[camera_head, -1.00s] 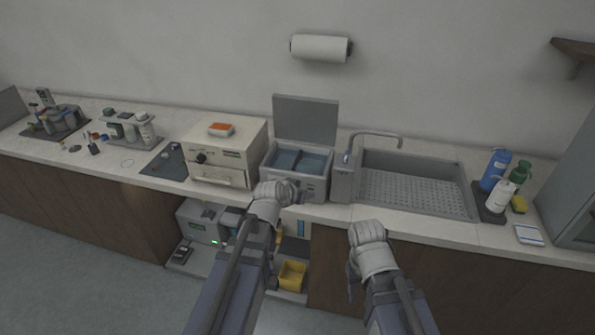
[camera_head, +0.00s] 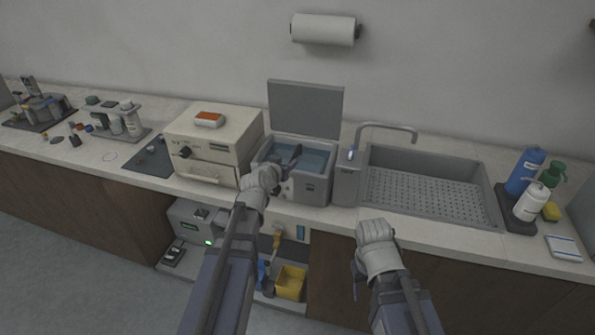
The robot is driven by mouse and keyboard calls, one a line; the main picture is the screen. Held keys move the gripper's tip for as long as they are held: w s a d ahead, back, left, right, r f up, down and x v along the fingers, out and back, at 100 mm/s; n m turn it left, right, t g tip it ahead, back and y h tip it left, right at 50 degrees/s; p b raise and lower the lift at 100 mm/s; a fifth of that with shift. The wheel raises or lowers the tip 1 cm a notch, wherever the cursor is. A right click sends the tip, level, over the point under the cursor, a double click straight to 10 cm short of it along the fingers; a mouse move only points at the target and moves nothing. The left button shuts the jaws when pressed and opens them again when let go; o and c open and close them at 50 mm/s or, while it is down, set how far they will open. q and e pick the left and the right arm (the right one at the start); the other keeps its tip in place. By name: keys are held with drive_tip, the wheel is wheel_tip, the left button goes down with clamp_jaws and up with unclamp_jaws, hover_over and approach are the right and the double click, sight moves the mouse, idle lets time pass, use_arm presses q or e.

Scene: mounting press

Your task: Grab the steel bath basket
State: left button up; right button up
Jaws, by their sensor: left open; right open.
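The open grey bath (camera_head: 312,188) stands on the counter with its lid raised at the back and blue liquid inside. I cannot clearly make out the steel basket; my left gripper and hand cover the bath's left front part. My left gripper (camera_head: 289,170) is open at the bath's front left, with its dark fingers over the rim and nothing seen between them. My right gripper (camera_head: 359,275) is open and empty, low in front of the cabinet below the sink, well apart from the bath.
A cream box-shaped device (camera_head: 212,145) with an orange-topped item stands left of the bath. A sink (camera_head: 430,190) with a tap (camera_head: 388,128) is to the right. Bottles (camera_head: 531,195) stand further right. A yellow bin (camera_head: 290,282) sits on the open shelf below.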

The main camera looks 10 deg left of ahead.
sight(293, 158)
use_arm(q)
drive_tip(key=shift+w+f, duration=0.4)
drive_tip(key=shift+f, duration=0.15)
drive_tip(key=shift+b+x, duration=1.75)
drive_tip(key=shift+x, duration=2.2)
drive_tip(key=shift+s+d+r, duration=0.1)
drive_tip(key=shift+r, duration=0.05)
use_arm(e)
drive_tip(key=f, duration=0.4)
drive_tip(key=shift+w, duration=0.35)
use_arm(q)
drive_tip(key=shift+c, duration=0.6)
clamp_jaws()
